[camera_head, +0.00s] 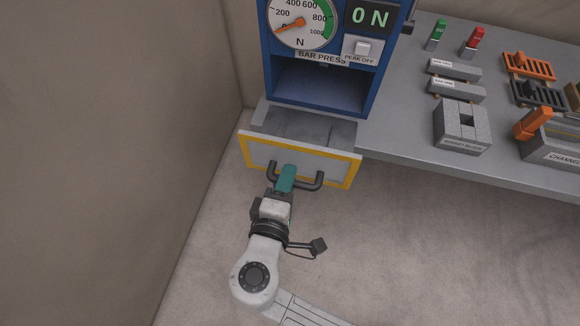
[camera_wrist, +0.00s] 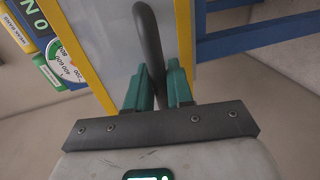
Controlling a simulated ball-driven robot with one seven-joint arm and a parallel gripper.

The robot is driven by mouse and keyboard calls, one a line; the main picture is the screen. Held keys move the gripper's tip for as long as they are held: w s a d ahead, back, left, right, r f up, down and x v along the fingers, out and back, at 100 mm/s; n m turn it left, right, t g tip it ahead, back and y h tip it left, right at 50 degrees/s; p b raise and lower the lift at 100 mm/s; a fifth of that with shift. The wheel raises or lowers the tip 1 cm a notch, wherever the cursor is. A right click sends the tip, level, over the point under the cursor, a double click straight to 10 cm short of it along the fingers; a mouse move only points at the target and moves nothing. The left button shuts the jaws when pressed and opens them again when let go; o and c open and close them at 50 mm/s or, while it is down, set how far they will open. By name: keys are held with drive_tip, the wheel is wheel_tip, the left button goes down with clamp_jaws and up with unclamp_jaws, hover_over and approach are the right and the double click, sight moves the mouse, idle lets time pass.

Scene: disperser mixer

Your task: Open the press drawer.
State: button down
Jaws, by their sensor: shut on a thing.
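The press drawer (camera_head: 335,171) has a light front with a yellow border and sits below the blue press (camera_head: 268,75). It stands partly out, and its grey inside shows behind the front. Its dark bar handle (camera_head: 318,180) runs across the front; in the wrist view the handle (camera_wrist: 150,45) passes between the teal fingers. My gripper (camera_head: 287,172) is shut on the handle, with its teal fingers (camera_wrist: 160,85) on either side of the bar.
The press has a dial (camera_head: 302,22) and a display (camera_head: 368,16). A grey bench (camera_head: 400,135) to the right holds a socket block (camera_head: 461,128), grey bars, orange and black racks (camera_head: 528,65) and a channel block. A wall stands at left; the floor in front is clear.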

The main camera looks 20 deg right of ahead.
drive_tip(key=c, duration=1.2)
unclamp_jaws()
drive_tip(key=shift+o, duration=0.2)
drive_tip(key=shift+a, duration=0.1)
drive_tip(key=b+v, duration=0.1)
drive_tip(key=v, duration=0.9)
drive_tip(key=shift+s+a, duration=0.15)
drive_tip(key=shift+s, duration=0.15)
